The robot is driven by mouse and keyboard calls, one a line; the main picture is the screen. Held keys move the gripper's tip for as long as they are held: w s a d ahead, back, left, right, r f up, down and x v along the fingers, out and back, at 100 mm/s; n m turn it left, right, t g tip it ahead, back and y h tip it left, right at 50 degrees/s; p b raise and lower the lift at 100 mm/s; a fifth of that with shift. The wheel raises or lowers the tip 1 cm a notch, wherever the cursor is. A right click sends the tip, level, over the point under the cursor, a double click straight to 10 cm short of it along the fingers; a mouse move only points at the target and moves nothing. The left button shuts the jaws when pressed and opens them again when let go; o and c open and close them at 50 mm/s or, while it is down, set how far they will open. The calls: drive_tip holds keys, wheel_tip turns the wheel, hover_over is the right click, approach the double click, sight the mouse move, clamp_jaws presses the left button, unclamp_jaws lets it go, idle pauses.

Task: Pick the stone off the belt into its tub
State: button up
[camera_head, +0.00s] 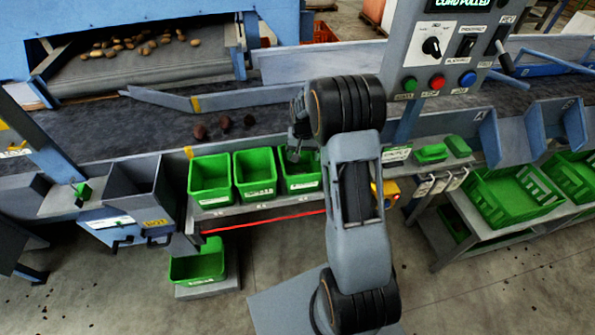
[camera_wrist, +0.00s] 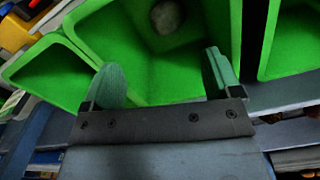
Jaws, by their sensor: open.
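My gripper (camera_wrist: 164,76) is open, with its two green-padded fingers apart and nothing between them. In the wrist view it is over a green tub (camera_wrist: 118,45). A greyish round stone (camera_wrist: 166,17) lies inside that tub, near the top of the picture. In the head view my gripper (camera_head: 294,148) is over the rightmost of three small green tubs (camera_head: 302,184) in front of the belt (camera_head: 160,127); my arm partly covers this tub. The stone cannot be made out inside it there.
Three dark brown lumps (camera_head: 225,123) lie on the belt behind the tubs. Two more green tubs (camera_head: 210,187) (camera_head: 255,186) stand to the left. A control panel (camera_head: 450,50) rises at right. A low green bin (camera_head: 197,265) stands on the floor at left.

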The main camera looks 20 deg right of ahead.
wheel_tip(320, 180, up, 13)
drive_tip(key=b, duration=0.1)
idle(0.3)
drive_tip(key=shift+r, duration=0.1)
idle(0.3)
drive_tip(key=s+a+r+n+t, duration=0.1)
drive_tip(key=s+a, duration=0.4)
drive_tip(key=s, duration=0.6)
drive_tip(key=s+a+r+n+t, duration=0.2)
drive_tip(key=s+a+n+t, duration=0.1)
drive_tip(key=s, duration=0.8)
drive_tip(key=a+n, duration=0.1)
drive_tip(key=a, duration=0.1)
drive_tip(key=shift+a, duration=0.3)
